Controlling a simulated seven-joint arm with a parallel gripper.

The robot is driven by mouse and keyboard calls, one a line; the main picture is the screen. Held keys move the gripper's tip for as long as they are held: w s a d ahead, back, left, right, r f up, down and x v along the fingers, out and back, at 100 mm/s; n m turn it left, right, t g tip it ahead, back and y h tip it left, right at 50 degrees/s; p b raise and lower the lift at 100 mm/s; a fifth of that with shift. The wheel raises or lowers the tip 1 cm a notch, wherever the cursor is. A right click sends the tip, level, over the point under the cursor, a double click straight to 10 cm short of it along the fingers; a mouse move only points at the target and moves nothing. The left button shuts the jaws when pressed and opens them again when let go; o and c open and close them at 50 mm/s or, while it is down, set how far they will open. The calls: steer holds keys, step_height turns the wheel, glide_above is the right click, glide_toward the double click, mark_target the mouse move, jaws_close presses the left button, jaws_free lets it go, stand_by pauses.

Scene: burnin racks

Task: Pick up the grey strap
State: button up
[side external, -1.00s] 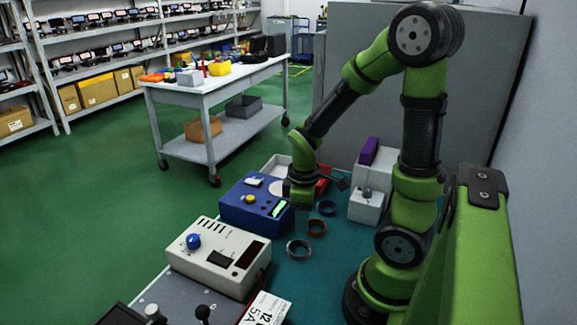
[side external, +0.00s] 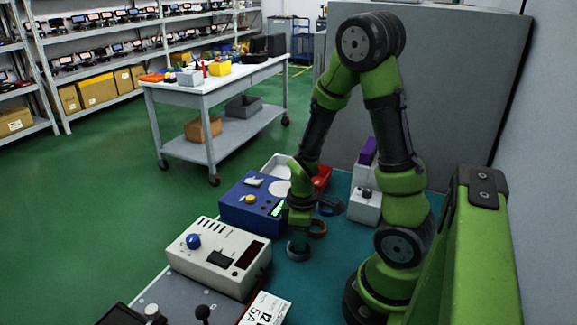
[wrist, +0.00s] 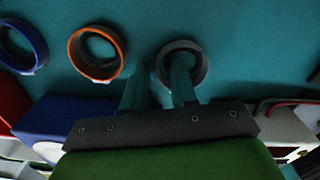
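The grey strap (wrist: 190,46) is a closed ring lying on the teal mat, at top centre in the wrist view. In the side view the strap (side external: 297,256) is partly hidden behind my gripper (side external: 299,238), which points down over it. In the wrist view my gripper (wrist: 161,72) has its fingers apart. One finger overlaps the inside of the ring and the other is left of it, with the ring's left wall between them. I cannot tell how deep the fingertips reach. The gripper holds nothing.
An orange-brown ring (wrist: 74,50) and a blue ring (wrist: 40,43) lie left of the grey strap in the wrist view. A blue box (side external: 238,216) and a cream box (side external: 197,262) stand close by. The teal mat (side external: 325,275) is clear at the front.

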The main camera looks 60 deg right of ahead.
jaws_close()
steer(key=shift+r, duration=0.1)
